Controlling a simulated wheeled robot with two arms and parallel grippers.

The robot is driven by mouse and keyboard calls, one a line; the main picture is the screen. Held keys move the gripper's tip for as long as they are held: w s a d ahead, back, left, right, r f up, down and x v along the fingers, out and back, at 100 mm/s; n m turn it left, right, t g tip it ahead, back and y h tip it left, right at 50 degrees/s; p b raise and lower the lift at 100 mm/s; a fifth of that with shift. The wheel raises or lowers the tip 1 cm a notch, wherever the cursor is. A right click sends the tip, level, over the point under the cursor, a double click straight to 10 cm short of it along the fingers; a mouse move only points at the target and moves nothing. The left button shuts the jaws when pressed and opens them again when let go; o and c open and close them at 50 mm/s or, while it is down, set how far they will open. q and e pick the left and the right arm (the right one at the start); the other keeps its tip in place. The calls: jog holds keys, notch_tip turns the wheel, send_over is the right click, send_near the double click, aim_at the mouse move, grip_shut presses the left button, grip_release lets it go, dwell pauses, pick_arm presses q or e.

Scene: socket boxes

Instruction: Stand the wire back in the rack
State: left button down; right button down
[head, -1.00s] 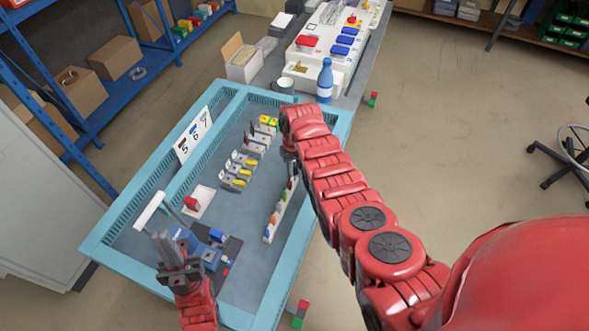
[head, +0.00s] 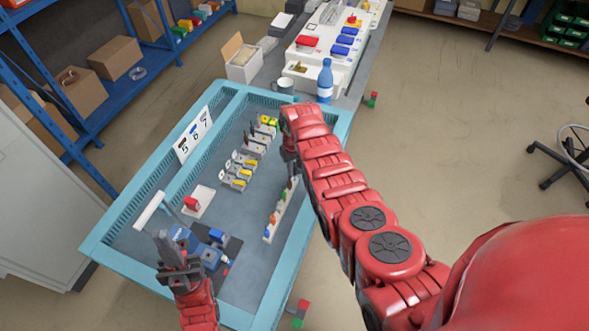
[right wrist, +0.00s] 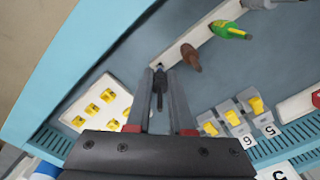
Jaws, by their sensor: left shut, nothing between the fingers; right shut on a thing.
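The rack (head: 270,229) is a long white strip on the tray's right side, with coloured wires standing in it. In the right wrist view the rack (right wrist: 215,32) holds a brown wire (right wrist: 190,57) and a green wire (right wrist: 230,31). My right gripper (right wrist: 161,74) is shut on a dark wire (right wrist: 160,90), at the near end of the rack beside the brown wire. Whether its lower tip is in the rack cannot be told. In the head view my right arm hides most of this end. My left gripper (head: 162,236) is shut and empty over the tray's front left.
A blue fixture (head: 208,255) sits by my left gripper. Grey modules with yellow parts (head: 240,173) stand mid-tray, and a white block with yellow parts (right wrist: 97,108) lies near my right gripper. A blue bottle (head: 325,81) stands beyond the tray (head: 100,238).

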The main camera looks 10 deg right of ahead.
jog(key=shift+f+b, duration=0.95)
jog(key=shift+f, duration=0.05)
dwell(0.6)
jog(key=shift+c, duration=1.6)
grip_release()
jog(key=shift+r, duration=0.1)
notch_tip(320, 180, up, 8)
jog(key=p, duration=0.5)
jog(key=shift+f, duration=0.25)
